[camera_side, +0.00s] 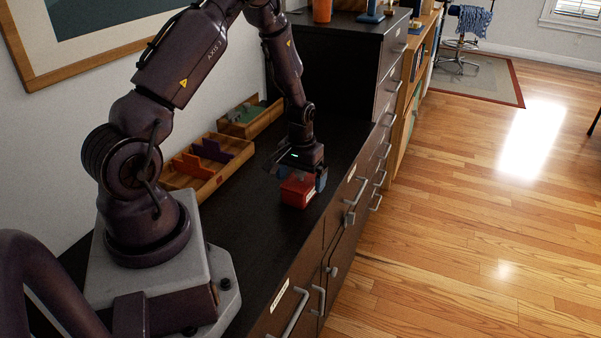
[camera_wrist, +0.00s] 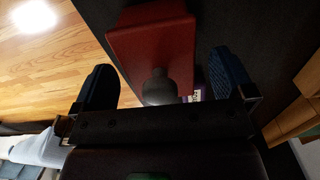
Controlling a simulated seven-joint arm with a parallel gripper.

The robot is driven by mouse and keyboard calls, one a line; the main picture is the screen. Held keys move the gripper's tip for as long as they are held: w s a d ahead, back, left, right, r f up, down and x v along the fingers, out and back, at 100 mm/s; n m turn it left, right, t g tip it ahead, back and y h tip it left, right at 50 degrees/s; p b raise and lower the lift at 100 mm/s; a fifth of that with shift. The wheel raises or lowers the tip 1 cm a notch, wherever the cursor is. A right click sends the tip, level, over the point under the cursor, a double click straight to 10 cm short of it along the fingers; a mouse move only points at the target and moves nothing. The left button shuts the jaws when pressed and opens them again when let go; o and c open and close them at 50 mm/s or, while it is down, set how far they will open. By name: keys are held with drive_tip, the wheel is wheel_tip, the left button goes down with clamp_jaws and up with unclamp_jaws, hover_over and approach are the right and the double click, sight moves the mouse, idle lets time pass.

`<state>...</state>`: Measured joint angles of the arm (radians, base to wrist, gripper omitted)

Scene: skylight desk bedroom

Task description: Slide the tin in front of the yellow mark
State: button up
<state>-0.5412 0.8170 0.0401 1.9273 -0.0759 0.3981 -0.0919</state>
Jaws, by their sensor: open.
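The red box-shaped tin (camera_side: 296,192) stands on the dark cabinet top, near its right edge, with a pale label on one side. The tin also shows in the wrist view (camera_wrist: 150,40), with a rounded grey knob (camera_wrist: 158,88) on it. My gripper (camera_side: 301,183) is directly over the tin, pointing down. In the wrist view my gripper (camera_wrist: 162,65) is open, its blue fingers on either side of the tin with gaps visible. The tin's upper part is partly hidden by my gripper in the side view. I cannot make out a yellow mark on the cabinet top.
A wooden tray (camera_side: 208,183) with orange and purple dividers lies left of the tin, against the wall. A second wooden box (camera_side: 250,120) stands behind it. A taller dark cabinet (camera_side: 325,62) rises at the back. Drawer handles line the right edge; bare top lies around the tin.

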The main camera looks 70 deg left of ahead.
drive_tip(key=shift+c, duration=0.5)
drive_tip(key=c, duration=0.9)
drive_tip(key=shift+s+a, duration=0.2)
drive_tip(key=shift+a, duration=0.05)
drive_tip(key=shift+s+a, duration=1.6)
drive_tip(key=shift+a, duration=0.65)
drive_tip(key=shift+s+a, duration=1.55)
drive_tip(key=shift+a, duration=0.7)
drive_tip(key=shift+s+a, duration=1.6)
drive_tip(key=shift+a, duration=0.65)
drive_tip(key=o, duration=1)
drive_tip(key=shift+r, duration=0.1)
